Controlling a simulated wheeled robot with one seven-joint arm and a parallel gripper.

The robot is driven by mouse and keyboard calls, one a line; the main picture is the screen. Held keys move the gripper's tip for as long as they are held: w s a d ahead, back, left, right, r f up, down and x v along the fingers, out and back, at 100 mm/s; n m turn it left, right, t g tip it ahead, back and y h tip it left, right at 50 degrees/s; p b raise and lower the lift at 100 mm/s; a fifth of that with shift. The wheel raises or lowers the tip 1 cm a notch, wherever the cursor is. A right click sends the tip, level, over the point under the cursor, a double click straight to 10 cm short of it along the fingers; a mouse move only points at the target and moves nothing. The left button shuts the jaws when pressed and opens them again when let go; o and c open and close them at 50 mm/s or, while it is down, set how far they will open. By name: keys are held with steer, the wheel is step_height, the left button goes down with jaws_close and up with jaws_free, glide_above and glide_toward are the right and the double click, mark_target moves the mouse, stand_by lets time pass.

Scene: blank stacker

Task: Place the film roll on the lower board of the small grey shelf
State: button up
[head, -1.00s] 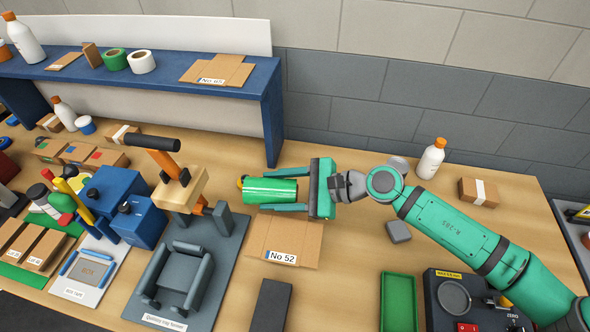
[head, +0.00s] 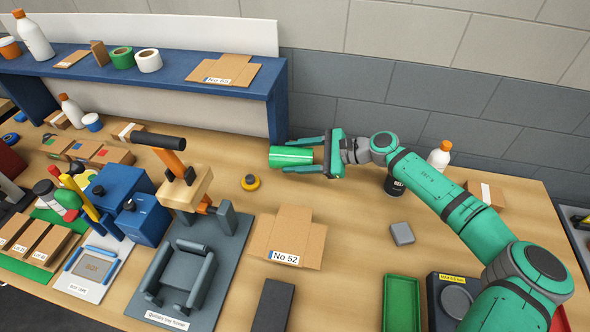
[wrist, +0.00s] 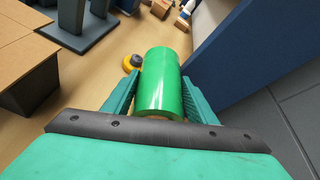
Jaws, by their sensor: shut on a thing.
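The film roll, a glossy green cylinder (head: 283,157), is in my gripper (head: 289,155) in the head view, held on its side near the right end of the blue raised shelf. My gripper's two green fingers are shut on it, one along each side. In the wrist view the roll (wrist: 157,84) lies lengthwise between the fingers and sticks out past their tips. It appears to be held above the table. I cannot make out a small grey shelf in either view.
The blue raised shelf (head: 180,79) has its end panel close to my gripper; the panel fills the upper right of the wrist view (wrist: 240,55). A flat carton No 52 (head: 288,236), a yellow-black tape (head: 250,183) and a grey block (head: 402,234) lie on the table.

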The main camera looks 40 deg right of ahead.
steer(key=shift+f, duration=1.35)
step_height(320, 180, down, 4)
steer(key=shift+w+d+r, duration=0.15)
steer(key=shift+r, duration=0.1)
steer(key=o, duration=1.5)
